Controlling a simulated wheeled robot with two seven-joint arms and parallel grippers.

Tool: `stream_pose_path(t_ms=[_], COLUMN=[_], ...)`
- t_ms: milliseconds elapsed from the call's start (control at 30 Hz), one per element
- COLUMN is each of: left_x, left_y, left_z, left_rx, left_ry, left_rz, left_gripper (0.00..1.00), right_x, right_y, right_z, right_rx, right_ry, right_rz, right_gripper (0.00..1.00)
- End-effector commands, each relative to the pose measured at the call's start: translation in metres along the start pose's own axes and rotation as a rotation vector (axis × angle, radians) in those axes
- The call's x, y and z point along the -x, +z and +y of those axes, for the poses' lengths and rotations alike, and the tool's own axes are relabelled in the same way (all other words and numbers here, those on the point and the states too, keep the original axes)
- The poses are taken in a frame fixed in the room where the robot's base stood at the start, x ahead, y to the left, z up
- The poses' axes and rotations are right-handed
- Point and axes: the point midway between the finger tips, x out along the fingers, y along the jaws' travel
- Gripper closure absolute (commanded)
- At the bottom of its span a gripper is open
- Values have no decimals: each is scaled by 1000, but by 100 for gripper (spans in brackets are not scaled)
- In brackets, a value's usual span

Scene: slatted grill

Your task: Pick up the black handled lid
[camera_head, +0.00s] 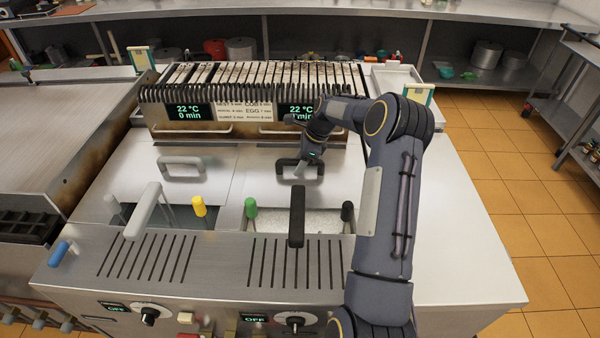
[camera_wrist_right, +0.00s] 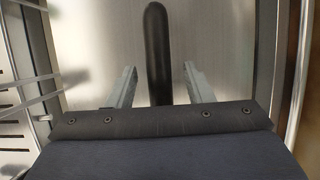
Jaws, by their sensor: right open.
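The lid with the black handle (camera_head: 284,162) is a flat steel plate (camera_head: 257,172) over the right-hand well of the counter. My right gripper (camera_head: 302,170) reaches down at this handle from the right. In the right wrist view, my right gripper (camera_wrist_right: 159,70) is open, with one finger on each side of the dark handle (camera_wrist_right: 157,35). A gap shows between the handle and each finger. In the head view the gripper hides part of the handle. My left gripper is not in view.
A similar lid with a grey handle (camera_head: 182,162) lies to the left. An upright black basket handle (camera_head: 297,215) and a grey one (camera_head: 145,208) stand in front. The slatted grill (camera_head: 262,78) is behind. The steel counter at right (camera_head: 455,235) is clear.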

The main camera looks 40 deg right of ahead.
Motion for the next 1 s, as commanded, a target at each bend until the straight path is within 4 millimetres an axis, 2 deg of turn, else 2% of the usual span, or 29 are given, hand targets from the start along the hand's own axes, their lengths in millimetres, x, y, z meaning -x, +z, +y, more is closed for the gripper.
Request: stream_pose_path(t_ms=[500, 867, 1000], left_x=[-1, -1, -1], left_y=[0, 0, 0], left_z=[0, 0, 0], left_rx=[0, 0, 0], left_ry=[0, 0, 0], left_rz=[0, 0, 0], left_gripper=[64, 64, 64], right_x=[-4, -4, -4], right_y=[-1, -1, -1], right_z=[0, 0, 0], right_rx=[1, 1, 1], right_ry=[1, 0, 0], right_rz=[0, 0, 0], right_gripper=[53, 99, 100])
